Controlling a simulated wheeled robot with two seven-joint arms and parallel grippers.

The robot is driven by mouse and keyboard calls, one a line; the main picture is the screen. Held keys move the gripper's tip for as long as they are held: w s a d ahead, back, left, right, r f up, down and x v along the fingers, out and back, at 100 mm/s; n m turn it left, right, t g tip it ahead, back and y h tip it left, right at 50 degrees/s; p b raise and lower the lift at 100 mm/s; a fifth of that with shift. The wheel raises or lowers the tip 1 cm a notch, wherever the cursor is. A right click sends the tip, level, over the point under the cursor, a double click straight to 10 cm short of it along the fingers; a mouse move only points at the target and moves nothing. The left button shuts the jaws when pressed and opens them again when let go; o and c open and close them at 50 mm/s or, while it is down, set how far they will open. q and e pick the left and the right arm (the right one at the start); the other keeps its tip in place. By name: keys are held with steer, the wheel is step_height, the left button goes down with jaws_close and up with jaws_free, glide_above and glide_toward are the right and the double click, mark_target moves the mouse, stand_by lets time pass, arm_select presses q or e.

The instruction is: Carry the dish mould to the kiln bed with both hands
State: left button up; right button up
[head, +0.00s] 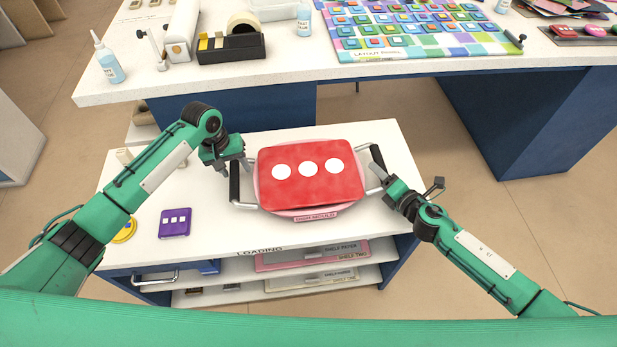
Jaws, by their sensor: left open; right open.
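The dish mould (257,190) is a pink dish lying on the white cart top, with a label on its front edge. A red slab (312,185) with three white dots covers most of it. It has a black-gripped handle on each side: the left handle (234,184) and the right handle (377,160). My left gripper (236,166) is open at the upper end of the left handle. My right gripper (386,188) is open beside the lower end of the right handle. I cannot tell whether either touches its handle. I cannot make out a kiln bed.
A purple tile (174,222) and a yellow round piece (124,231) lie on the cart top (210,250) at left. Shelves with boards sit below its front edge. A long workbench (290,66) behind holds a tape dispenser (231,46), bottles and a coloured tile board (420,30).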

arm_select(q)
steer(key=shift+f, duration=0.3)
arm_select(e)
steer(key=shift+w+a, duration=0.15)
steer(key=shift+w, duration=0.1)
arm_select(q)
steer(key=shift+c, duration=0.2)
arm_select(e)
steer(key=shift+c, duration=0.2)
arm_select(q)
jaws_close()
arm_select(e)
jaws_close()
steer(key=shift+f, duration=0.1)
arm_select(q)
steer(key=shift+w+r, duration=0.1)
steer(key=shift+r, duration=0.05)
stand_by(0.3)
